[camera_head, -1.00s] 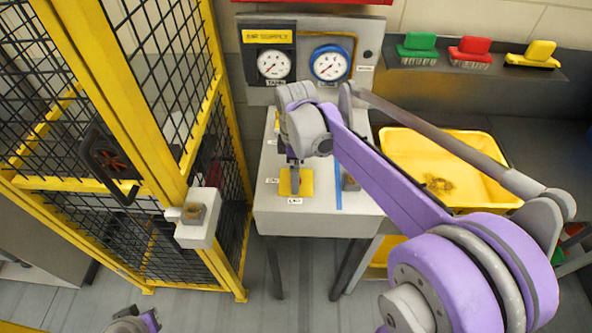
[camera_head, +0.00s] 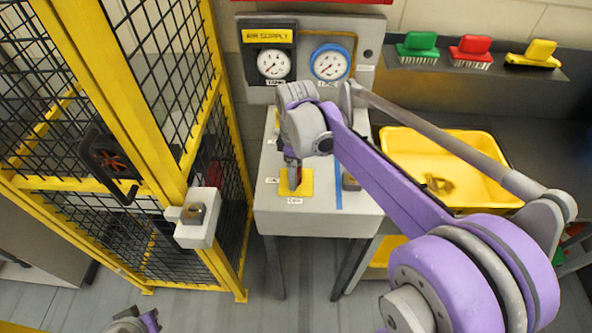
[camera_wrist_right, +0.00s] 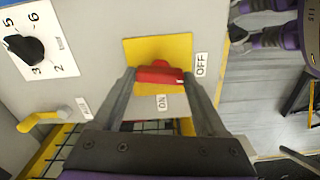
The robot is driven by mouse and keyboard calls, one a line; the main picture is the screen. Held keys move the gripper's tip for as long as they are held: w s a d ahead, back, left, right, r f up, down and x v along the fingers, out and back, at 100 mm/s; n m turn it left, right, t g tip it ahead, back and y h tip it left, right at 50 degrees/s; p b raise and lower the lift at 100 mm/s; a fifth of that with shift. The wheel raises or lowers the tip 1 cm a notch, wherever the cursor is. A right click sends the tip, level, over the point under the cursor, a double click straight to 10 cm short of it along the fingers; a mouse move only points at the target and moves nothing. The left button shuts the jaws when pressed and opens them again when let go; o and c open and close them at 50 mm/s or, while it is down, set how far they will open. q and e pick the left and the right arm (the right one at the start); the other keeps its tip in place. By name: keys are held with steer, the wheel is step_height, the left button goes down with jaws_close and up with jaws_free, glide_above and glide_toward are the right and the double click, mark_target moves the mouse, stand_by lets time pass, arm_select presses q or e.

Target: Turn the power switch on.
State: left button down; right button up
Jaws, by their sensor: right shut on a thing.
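The power switch has a red handle (camera_wrist_right: 160,76) on a yellow plate (camera_wrist_right: 134,50), seen in the right wrist view. An OFF label (camera_wrist_right: 201,65) is at the plate's right edge and an ON label (camera_wrist_right: 162,102) is just below the handle. My right gripper (camera_wrist_right: 158,82) is shut on the red handle, one finger at each side. In the head view the yellow plate (camera_head: 305,184) lies on the grey console top, and the right gripper (camera_head: 293,176) hides most of the handle. I cannot tell the handle's exact setting. Part of my left arm shows at the bottom edge.
The grey console (camera_head: 330,222) carries two gauges at its back. A black dial (camera_wrist_right: 24,50) and a yellow lever (camera_wrist_right: 40,121) are near the switch. A yellow mesh cage (camera_head: 205,130) stands close on the left, a yellow tray (camera_head: 470,155) on the right.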

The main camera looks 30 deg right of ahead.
steer(key=m, duration=0.8)
steer(key=shift+b, duration=0.3)
steer(key=m, duration=0.4)
steer(key=shift+m, duration=2.1)
steer(key=o, duration=1.3)
step_height(320, 180, up, 11)
